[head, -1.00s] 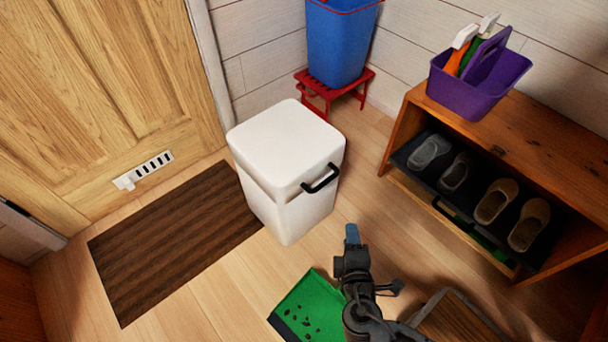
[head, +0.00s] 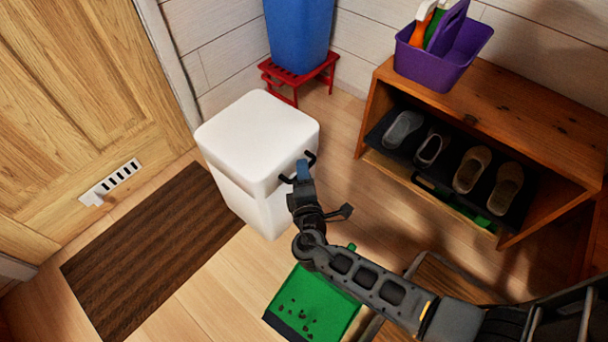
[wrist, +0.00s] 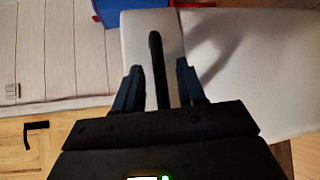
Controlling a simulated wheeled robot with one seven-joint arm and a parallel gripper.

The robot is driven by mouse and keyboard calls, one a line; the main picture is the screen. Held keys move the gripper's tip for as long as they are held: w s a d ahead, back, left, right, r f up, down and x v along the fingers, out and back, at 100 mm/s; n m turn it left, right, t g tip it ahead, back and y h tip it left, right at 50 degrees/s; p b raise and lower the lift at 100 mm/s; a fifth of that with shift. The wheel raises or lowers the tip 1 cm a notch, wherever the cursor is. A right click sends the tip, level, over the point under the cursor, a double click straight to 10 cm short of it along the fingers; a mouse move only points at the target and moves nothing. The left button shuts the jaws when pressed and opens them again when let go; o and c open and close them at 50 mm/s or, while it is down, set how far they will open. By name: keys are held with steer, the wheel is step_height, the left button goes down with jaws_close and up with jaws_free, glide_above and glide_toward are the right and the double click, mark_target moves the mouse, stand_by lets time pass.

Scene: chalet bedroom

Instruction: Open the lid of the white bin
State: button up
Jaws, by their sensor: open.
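The white bin (head: 240,200) stands upright on the floor between the door and the shoe bench. Its white lid (head: 258,137) is closed. A black handle (head: 310,158) sticks out from the lid's front right side; in the wrist view the handle (wrist: 156,62) runs between my two blue fingers. My gripper (head: 302,168) is at the handle, with its fingers spread on either side of it. In the wrist view my gripper (wrist: 158,82) is open, with gaps visible beside the bar. In the head view my gripper hides part of the handle.
A blue bin (head: 298,30) stands on a red stool (head: 315,76) behind. A wooden shoe bench (head: 545,115) with a purple caddy (head: 440,62) is on the right. A green dustpan (head: 318,300) lies below my arm. A brown mat (head: 140,255) lies on the left.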

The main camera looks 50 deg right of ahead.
jaws_close()
stand_by(0.4)
